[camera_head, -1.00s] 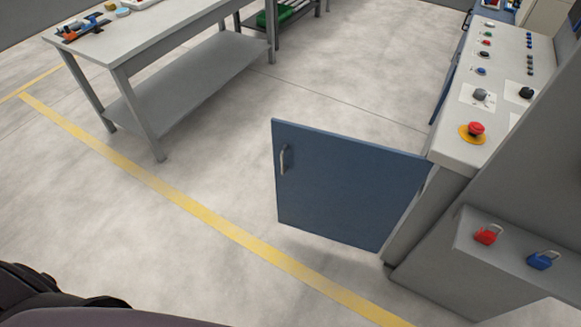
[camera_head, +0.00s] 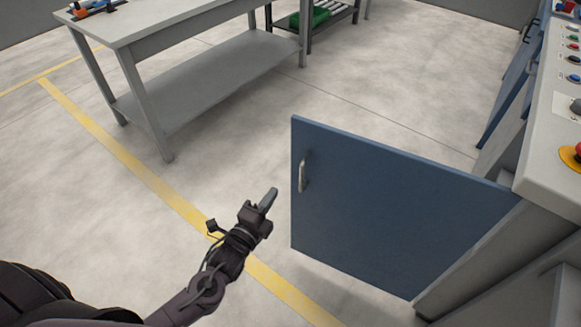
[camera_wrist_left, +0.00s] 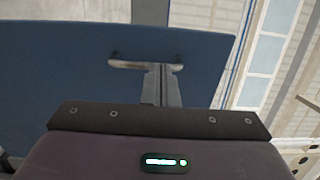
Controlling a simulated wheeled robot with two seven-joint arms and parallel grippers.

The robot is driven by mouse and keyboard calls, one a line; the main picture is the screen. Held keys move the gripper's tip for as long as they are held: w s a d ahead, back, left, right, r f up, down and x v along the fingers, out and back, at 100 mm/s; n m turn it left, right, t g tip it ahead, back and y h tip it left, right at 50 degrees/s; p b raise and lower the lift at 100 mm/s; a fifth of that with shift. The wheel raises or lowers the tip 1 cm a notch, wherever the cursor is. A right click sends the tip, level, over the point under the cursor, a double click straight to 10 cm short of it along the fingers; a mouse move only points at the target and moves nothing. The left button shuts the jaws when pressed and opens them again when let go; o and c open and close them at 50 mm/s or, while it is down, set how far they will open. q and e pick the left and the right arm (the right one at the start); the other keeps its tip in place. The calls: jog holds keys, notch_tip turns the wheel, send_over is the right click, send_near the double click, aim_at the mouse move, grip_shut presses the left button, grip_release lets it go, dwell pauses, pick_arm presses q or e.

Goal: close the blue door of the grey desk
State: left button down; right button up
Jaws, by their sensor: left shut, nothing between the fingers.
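The blue door (camera_head: 385,205) of the grey desk (camera_head: 550,130) stands wide open, swung out from the desk's front. Its metal handle (camera_head: 303,171) is near the door's free edge. My left gripper (camera_head: 270,197) is shut and empty, just left of the door's free edge in the head view, below the handle's height in the picture. In the left wrist view the fingers (camera_wrist_left: 168,90) point toward the blue door (camera_wrist_left: 60,75), and the handle (camera_wrist_left: 145,66) shows just beyond them. I cannot tell whether they touch the door. My right gripper is not in view.
A grey workbench (camera_head: 205,80) with a lower shelf stands at the back left. A second blue door (camera_head: 512,85) is farther along the desk. A yellow line (camera_head: 130,170) crosses the floor. The floor between the workbench and door is clear.

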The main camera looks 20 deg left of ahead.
aim_at(296, 159)
pick_arm(q)
jog(key=w, duration=0.3)
jog(key=w+d, duration=0.1)
jog(key=w, duration=0.7)
jog(key=shift+w+d+f, duration=0.1)
jog(key=shift+w+d, duration=0.15)
jog(key=shift+d, duration=0.15)
jog(key=shift+w, duration=0.1)
